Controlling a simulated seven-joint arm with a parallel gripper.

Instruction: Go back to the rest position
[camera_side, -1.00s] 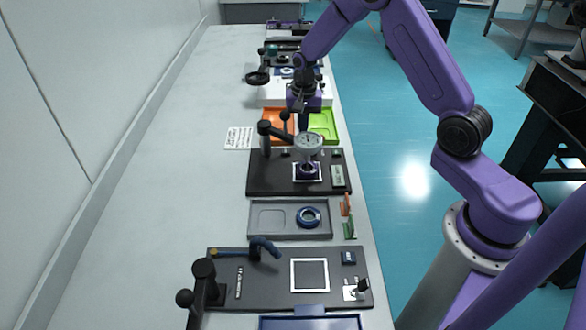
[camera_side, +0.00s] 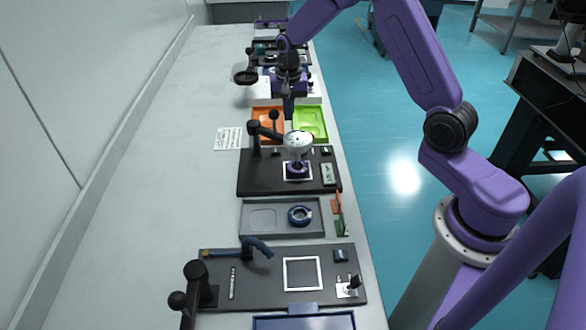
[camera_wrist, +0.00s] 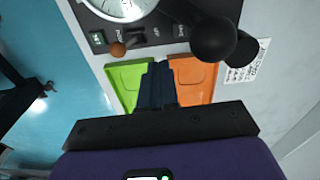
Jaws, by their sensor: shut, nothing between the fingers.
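My gripper (camera_side: 288,106) hangs over the orange and green trays in the side view, pointing down. In the wrist view, my gripper (camera_wrist: 157,68) shows its dark fingers closed together with nothing between them. The orange tray (camera_side: 262,128) lies on the left below it, and the green tray (camera_side: 312,126) on the right. In the wrist view the green tray (camera_wrist: 124,76) is left of the fingers and the orange tray (camera_wrist: 203,74) right of them. My gripper appears apart from both trays.
A dial gauge (camera_side: 298,142) on a black stand is just in front of my gripper, above a black base plate (camera_side: 255,180). A grey tray (camera_side: 262,231) holds a blue ring (camera_side: 300,215). A printed card (camera_side: 228,138) lies left. The left table strip is clear.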

